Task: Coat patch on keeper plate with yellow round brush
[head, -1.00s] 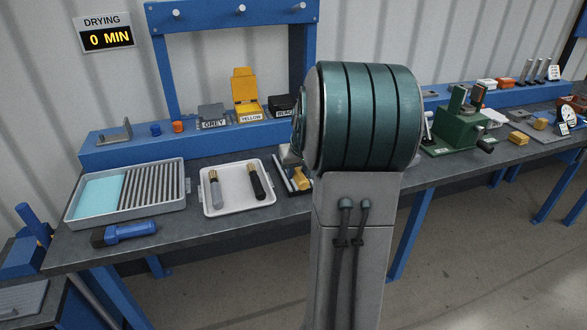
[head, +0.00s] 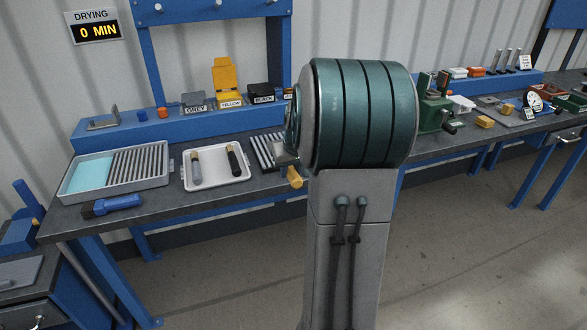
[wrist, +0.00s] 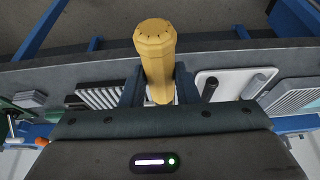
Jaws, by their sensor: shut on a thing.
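The yellow brush handle (head: 295,178) shows just left of my large green arm joint in the head view, in front of the slotted rack. In the wrist view my gripper (wrist: 160,92) is shut on the yellow brush (wrist: 155,52), whose faceted handle stands between the two dark fingers. Its bristles are hidden. An open yellow pot (head: 229,99) labelled YELLOW stands on the blue shelf, its lid raised. I cannot make out the keeper plate or its patch for certain.
A white tray (head: 216,183) holds a grey and a black brush. The slotted rack (head: 264,150) is right of it. A larger tray (head: 72,197) with cyan liquid and ribs lies left. GREY (head: 194,100) and BLACK (head: 261,92) pots look closed. The bench continues right with fixtures.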

